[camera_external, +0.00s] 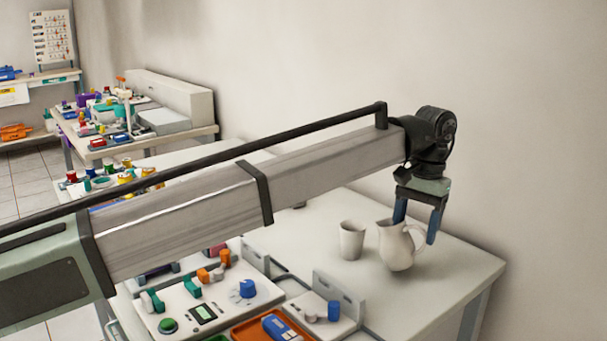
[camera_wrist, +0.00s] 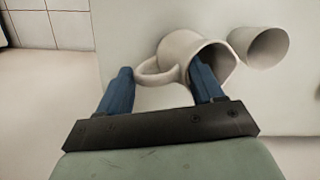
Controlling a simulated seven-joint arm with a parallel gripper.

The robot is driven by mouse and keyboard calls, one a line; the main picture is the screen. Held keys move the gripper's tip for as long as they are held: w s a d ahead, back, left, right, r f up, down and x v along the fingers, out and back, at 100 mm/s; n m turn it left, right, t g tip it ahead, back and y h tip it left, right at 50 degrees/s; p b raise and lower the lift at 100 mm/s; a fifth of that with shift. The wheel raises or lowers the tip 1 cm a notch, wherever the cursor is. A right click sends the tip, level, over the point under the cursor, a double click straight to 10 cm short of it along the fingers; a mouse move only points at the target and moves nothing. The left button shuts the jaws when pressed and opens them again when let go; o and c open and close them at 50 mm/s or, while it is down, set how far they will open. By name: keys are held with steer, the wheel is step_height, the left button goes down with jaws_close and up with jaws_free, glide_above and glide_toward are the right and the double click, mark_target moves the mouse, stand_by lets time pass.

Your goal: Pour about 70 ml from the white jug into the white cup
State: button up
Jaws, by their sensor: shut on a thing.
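The white jug (camera_external: 396,250) is at the right part of the white table, with its handle toward the right. It also shows in the wrist view (camera_wrist: 180,50), its mouth facing the camera. My gripper (camera_external: 416,218) is shut on the jug at its handle side. In the wrist view, one blue finger of my gripper (camera_wrist: 160,70) overlaps the jug's mouth and the other is beyond the handle. I cannot tell whether the jug's base touches the table. The white cup (camera_external: 351,241) stands upright just left of the jug, and right of it in the wrist view (camera_wrist: 262,46). Their contents are not visible.
A control panel (camera_external: 180,308) with colored knobs and an orange tray (camera_external: 245,333) lie at the table's front left. A small grey unit with a blue knob (camera_external: 333,311) stands near the cup. The table (camera_external: 455,270) is clear right of the jug. A wall runs behind.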

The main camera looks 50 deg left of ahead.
steer(key=shift+w+d+f+y, duration=0.15)
steer(key=shift+d+f+y, duration=0.1)
steer(key=shift+d+y, duration=0.3)
steer(key=shift+w+d+f+y, duration=0.15)
steer(key=shift+d+f+y, duration=0.05)
steer(key=shift+d+y, duration=0.35)
steer(key=shift+w+d+f+g+y, duration=0.1)
steer(key=shift+d+f+g+y, duration=0.5)
steer(key=shift+y, duration=0.4)
steer(key=shift+d, duration=0.1)
